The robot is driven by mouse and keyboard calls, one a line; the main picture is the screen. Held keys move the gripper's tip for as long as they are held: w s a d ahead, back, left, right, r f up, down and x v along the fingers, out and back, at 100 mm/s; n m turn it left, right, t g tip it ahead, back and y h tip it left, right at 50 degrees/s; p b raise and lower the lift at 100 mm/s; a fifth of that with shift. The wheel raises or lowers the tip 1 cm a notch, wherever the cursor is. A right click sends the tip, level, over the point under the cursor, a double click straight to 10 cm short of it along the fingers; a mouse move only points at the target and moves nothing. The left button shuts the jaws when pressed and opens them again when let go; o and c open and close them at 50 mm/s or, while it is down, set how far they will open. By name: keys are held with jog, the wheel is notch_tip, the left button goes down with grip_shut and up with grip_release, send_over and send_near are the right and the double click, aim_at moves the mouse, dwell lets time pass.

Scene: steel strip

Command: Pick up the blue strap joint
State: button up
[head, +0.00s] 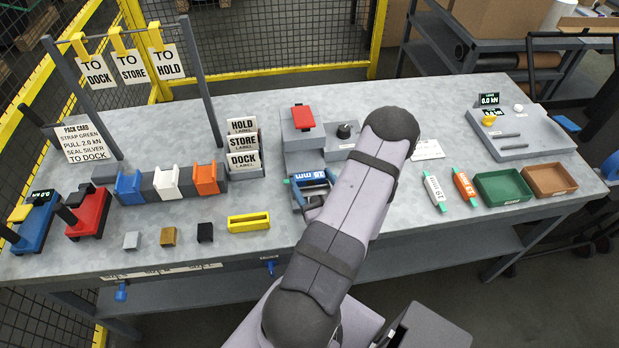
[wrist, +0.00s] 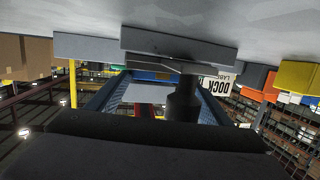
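The blue strap joint (head: 311,176) has teal ends and an "18 mm" label. It lies at the front of the grey block station, just beyond my gripper (head: 311,198). In the wrist view, a blue piece (wrist: 155,76) shows between the tips of my gripper (wrist: 160,88), partly hidden by a dark post. The two blue-grey fingers stand apart, with a clear gap between them. I cannot tell whether they touch the joint. My arm hides the right side of the gripper in the head view.
A white joint (head: 434,190) and an orange joint (head: 465,186) lie to the right, beside green (head: 503,200) and brown (head: 551,194) trays. A red-topped grey station (head: 298,145) stands behind the blue joint. A yellow holder (head: 249,231) is left of my gripper.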

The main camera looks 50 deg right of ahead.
jog(key=shift+c, duration=1.3)
jog(key=shift+r, duration=0.2)
jog(key=shift+r+b, duration=0.55)
jog(key=shift+r, duration=3.05)
jog(key=shift+r+p, duration=0.8)
jog(key=shift+r, duration=0.45)
